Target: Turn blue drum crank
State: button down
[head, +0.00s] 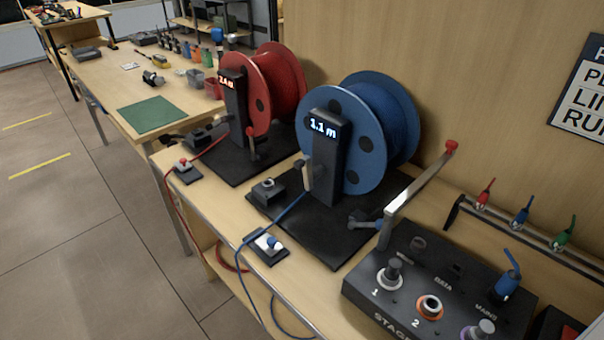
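The blue drum (343,140) stands upright on a black base plate (335,245) on the bench. A black post (325,160) in front of it carries a lit display reading 1.1 m. A small crank with a pale grip (306,176) shows at the left side of this post, the grip pointing roughly upright. A blue cable runs from the drum down to the left over the bench edge. My gripper is not in view, and nothing is seen touching the crank.
The red drum (260,90) stands behind to the left. A stage box (410,265) with a raised metal lever (420,183) stands front right. A wooden wall bounds the right. The floor at left is clear.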

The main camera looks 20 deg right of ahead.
aim_at(310, 175)
jog(key=i+j+z, duration=0.45)
jog(key=j, duration=0.2)
jog(key=j+z, duration=0.2)
jog(key=j, duration=0.15)
jog(key=i+j+z, duration=0.2)
jog(key=j, duration=0.2)
jog(key=k, duration=0.1)
